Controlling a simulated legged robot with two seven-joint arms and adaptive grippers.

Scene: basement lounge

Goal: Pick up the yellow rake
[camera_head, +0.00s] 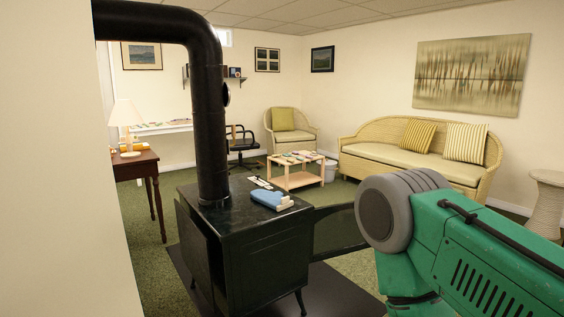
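I cannot make out a yellow rake anywhere in the head view. Neither of my grippers is in view. A green and grey arm link of mine fills the lower right and hides the floor behind it.
A black stove (245,235) with a tall black pipe (208,110) stands ahead on a dark floor mat (345,300). A blue oven mitt (270,199) lies on it. A pale wall (60,170) blocks the left. A wicker sofa (400,158) and low table (296,181) are farther back.

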